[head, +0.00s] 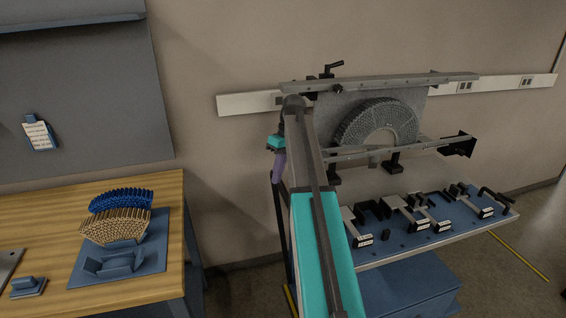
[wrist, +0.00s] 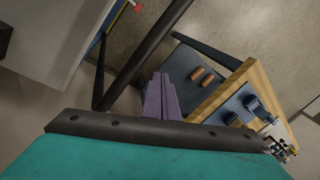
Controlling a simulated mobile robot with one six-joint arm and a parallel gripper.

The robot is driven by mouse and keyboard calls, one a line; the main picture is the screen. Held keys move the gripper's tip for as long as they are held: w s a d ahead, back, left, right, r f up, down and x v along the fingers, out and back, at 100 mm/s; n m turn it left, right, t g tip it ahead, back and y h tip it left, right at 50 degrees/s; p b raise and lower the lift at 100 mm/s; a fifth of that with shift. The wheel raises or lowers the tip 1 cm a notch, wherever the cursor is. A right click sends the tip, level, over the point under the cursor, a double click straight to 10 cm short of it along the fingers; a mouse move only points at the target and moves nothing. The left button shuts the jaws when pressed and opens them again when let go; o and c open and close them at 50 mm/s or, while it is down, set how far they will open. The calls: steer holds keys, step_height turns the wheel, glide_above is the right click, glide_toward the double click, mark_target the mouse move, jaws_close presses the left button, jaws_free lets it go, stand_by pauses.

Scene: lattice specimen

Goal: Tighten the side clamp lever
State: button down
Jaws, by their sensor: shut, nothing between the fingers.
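A grey curved lattice specimen (head: 378,124) stands upright against a grey plate, between an upper metal rail (head: 400,82) and a lower metal rail (head: 405,148). A black lever handle (head: 334,66) sticks up from a clamp on the upper rail. A black clamp block (head: 460,145) sits at the right end of the lower rail; I cannot tell which of these is the side clamp lever. My purple gripper (head: 279,166) hangs left of the fixture, apart from both. In the wrist view its fingers (wrist: 162,98) are together and empty. My teal arm hides part of the fixture's left side.
A blue-topped bench (head: 400,243) below the fixture carries several labelled black-and-grey clamps (head: 410,210). A wooden table (head: 160,193) at left holds a blue tray (head: 150,258) with blue and tan lattice pieces. Open floor lies between them.

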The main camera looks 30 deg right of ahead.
steer(key=s+a+f+g+b, duration=0.1)
steer(key=s+a+f, duration=0.3)
steer(key=a+f, duration=0.55)
steer(key=s+a+f+m+g, duration=0.1)
steer(key=s+a+f, duration=0.25)
steer(key=f, duration=1.05)
steer(key=s+a+f+g+b, duration=0.1)
steer(key=s+a+f+g, duration=0.15)
steer(key=a+f, duration=0.7)
steer(key=s+a+f+h, duration=0.1)
steer(key=s+a+f, duration=0.2)
steer(key=s+f, duration=0.4)
steer(key=s+a+f+m+g+h, duration=0.1)
steer(key=s+a+f, duration=0.2)
steer(key=s+f, duration=0.5)
steer(key=s+a+f+h, duration=0.1)
steer(key=s+f, duration=0.6)
steer(key=s, duration=0.8)
steer(key=shift+s+a+f+m+b, duration=0.2)
steer(key=shift+a+f+m+b, duration=0.2)
steer(key=shift+a, duration=0.5)
steer(key=shift+r+g, duration=0.1)
steer(key=shift+g, duration=0.15)
